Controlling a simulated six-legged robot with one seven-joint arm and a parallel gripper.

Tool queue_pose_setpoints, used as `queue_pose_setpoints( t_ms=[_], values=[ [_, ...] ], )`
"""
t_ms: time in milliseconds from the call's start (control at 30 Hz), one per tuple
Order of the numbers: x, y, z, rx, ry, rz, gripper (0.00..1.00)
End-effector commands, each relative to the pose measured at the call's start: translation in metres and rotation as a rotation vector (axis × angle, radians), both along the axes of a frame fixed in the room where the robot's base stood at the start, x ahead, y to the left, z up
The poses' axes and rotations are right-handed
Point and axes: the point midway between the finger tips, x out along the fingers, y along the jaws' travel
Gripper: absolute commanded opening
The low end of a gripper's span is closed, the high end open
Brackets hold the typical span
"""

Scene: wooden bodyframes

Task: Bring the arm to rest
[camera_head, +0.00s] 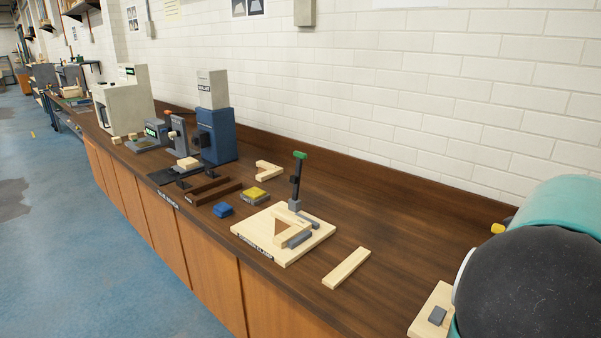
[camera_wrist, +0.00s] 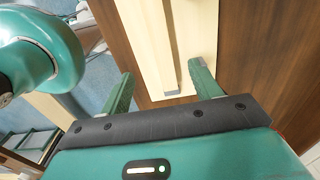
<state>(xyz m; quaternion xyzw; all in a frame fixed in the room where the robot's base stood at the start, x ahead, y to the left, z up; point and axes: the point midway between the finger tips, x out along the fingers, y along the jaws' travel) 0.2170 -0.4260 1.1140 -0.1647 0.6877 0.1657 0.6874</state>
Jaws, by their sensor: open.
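My gripper (camera_wrist: 162,88) shows in the wrist view with its two green fingers spread wide. A pale wooden piece (camera_wrist: 150,40) with a small grey end lies beyond the fingers, and its near end shows between the fingertips. Neither finger visibly touches it, and its distance below the fingers is hard to tell. In the head view, teal and dark parts of my arm fill the lower right, and the fingers are hidden there.
On the dark bench (camera_head: 345,220) stand a corner clamp board (camera_head: 265,248) with an upright green-topped clamp, a loose wooden strip (camera_head: 346,268), a blue block (camera_head: 222,210) and a blue machine (camera_head: 216,135). A pale board (camera_head: 425,318) lies partly behind my arm. The white wall (camera_head: 450,100) rises behind.

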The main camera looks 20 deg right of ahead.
Motion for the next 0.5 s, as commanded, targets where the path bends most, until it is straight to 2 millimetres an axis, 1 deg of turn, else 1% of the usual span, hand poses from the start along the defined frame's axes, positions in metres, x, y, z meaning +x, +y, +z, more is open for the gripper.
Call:
queue_pose_setpoints(
  t_ms=[67,133,167,233,267,300,367,400,467,500],
  values=[
    [0.004,0.004,0.000,0.001,-0.006,0.024,0.63],
    [0.013,0.014,-0.001,0.002,-0.026,0.095,0.63],
    [0.018,0.021,-0.001,0.002,-0.037,0.142,0.63],
    [0.037,0.046,0.000,-0.001,-0.075,0.297,0.63],
    [0.046,0.059,0.000,-0.004,-0.093,0.377,0.63],
    [0.058,0.079,0.001,-0.012,-0.119,0.498,0.63],
    [0.075,0.111,0.002,-0.031,-0.157,0.690,0.63],
    [0.084,0.134,0.004,-0.049,-0.179,0.819,0.63],
    [0.096,0.168,0.006,-0.081,-0.208,1.012,0.63],
    [0.101,0.191,0.007,-0.106,-0.225,1.139,0.63]
  ],
)
